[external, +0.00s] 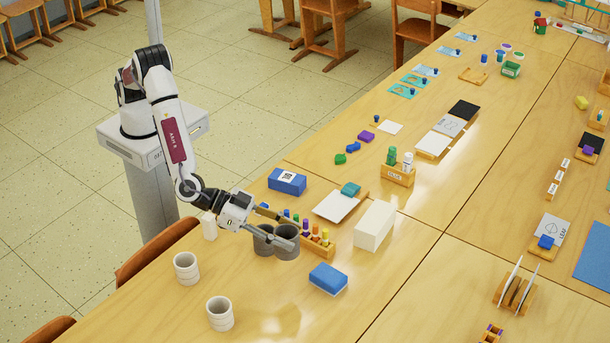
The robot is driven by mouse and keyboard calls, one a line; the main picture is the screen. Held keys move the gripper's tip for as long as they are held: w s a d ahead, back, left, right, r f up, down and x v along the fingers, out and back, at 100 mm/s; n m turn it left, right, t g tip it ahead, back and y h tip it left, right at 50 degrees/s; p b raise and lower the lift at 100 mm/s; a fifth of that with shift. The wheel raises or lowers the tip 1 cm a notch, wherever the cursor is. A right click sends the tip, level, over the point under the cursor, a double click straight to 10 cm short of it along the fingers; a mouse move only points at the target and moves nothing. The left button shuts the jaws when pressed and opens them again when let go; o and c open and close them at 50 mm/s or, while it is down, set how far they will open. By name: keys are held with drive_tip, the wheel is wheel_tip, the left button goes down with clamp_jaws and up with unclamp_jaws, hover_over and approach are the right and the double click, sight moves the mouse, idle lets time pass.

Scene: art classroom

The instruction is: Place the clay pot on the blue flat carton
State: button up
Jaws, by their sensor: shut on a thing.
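A blue carton with a white label (287,181) lies behind the gripper. Another blue box (328,279) with a pale lower edge lies in front, to the right of the pots. Both are apart from the pots.
A wooden rack of coloured bottles (318,245) stands close behind the pots. A white block (375,226) stands to the right. White cups (187,268) (220,314) stand front left.

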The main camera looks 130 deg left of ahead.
drive_tip(key=s+a+r+n+g+y, duration=0.1)
drive_tip(key=s+a+r+n+y, duration=0.15)
drive_tip(key=a, duration=0.85)
drive_tip(key=n+g+y, duration=0.5)
drive_tip(key=n+g, duration=0.1)
hover_over(287, 177)
drive_tip(key=shift+a+f+h, duration=0.1)
drive_tip(key=shift+h, duration=0.15)
drive_tip(key=shift+f, duration=2.95)
drive_tip(key=shift+f, duration=2.05)
